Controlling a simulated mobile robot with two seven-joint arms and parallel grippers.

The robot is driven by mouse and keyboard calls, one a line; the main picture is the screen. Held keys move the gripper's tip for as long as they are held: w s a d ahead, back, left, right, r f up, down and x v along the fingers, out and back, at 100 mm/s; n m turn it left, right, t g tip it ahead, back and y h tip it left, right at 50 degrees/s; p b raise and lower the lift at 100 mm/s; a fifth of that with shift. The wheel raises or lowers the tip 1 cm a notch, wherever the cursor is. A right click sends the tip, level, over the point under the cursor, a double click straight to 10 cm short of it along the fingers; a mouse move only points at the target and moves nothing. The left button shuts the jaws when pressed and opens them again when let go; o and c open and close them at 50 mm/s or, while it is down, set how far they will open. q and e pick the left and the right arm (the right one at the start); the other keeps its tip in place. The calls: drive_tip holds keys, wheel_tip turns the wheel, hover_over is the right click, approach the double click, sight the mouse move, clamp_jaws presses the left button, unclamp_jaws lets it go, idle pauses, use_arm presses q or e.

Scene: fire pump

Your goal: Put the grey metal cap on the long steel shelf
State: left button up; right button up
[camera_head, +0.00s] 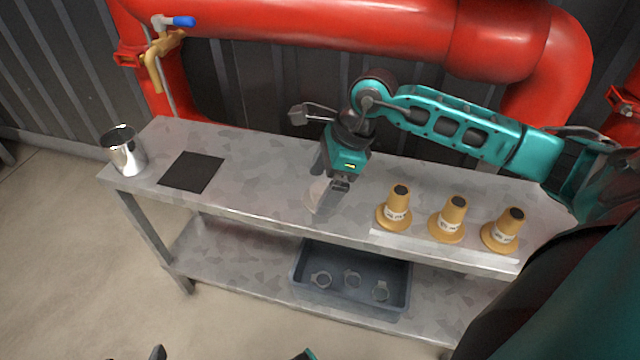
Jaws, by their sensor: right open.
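A pale grey, rounded thing (317,194), perhaps the grey metal cap, shows at the fingers of my right gripper (328,196). The gripper points down, open, low over the middle of the steel bench top; its fingers partly hide the thing, and I cannot tell whether they touch it. The long steel shelf (235,262) appears to be the lower level of the bench.
Three yellow cones (449,222) with black tops stand on a pale strip at the right of the bench top (262,165). A shiny metal cup (125,152) and a black mat (191,171) are at the left. A red pipe (330,22) runs behind.

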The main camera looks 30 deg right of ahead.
drive_tip(key=p+v, duration=0.2)
drive_tip(key=v, duration=0.9)
drive_tip(key=a+r+m+t+y, duration=0.3)
drive_tip(key=a+m+t+y, duration=0.8)
drive_tip(key=a+m, duration=0.8)
drive_tip(key=d+f+m+t+h, duration=0.35)
drive_tip(key=f+m+h, duration=0.7)
drive_tip(key=m, duration=0.95)
drive_tip(key=s+f+m+g+h, duration=0.1)
drive_tip(key=s+f+m+g, duration=0.55)
drive_tip(key=f, duration=0.35)
use_arm(q)
drive_tip(key=s+a+r+y+p, duration=0.1)
drive_tip(key=a+r+p, duration=0.3)
drive_tip(key=r+p, duration=0.9)
drive_tip(key=s+p, duration=0.1)
drive_tip(key=p, duration=0.4)
drive_tip(key=shift+a+r, duration=0.2)
drive_tip(key=shift+r, duration=0.05)
use_arm(e)
wheel_tip(320, 180, up, 12)
drive_tip(key=s+d+h, duration=0.1)
drive_tip(key=s+d, duration=0.1)
drive_tip(key=shift+s+d+t, duration=0.3)
drive_tip(key=shift+d+t, duration=0.1)
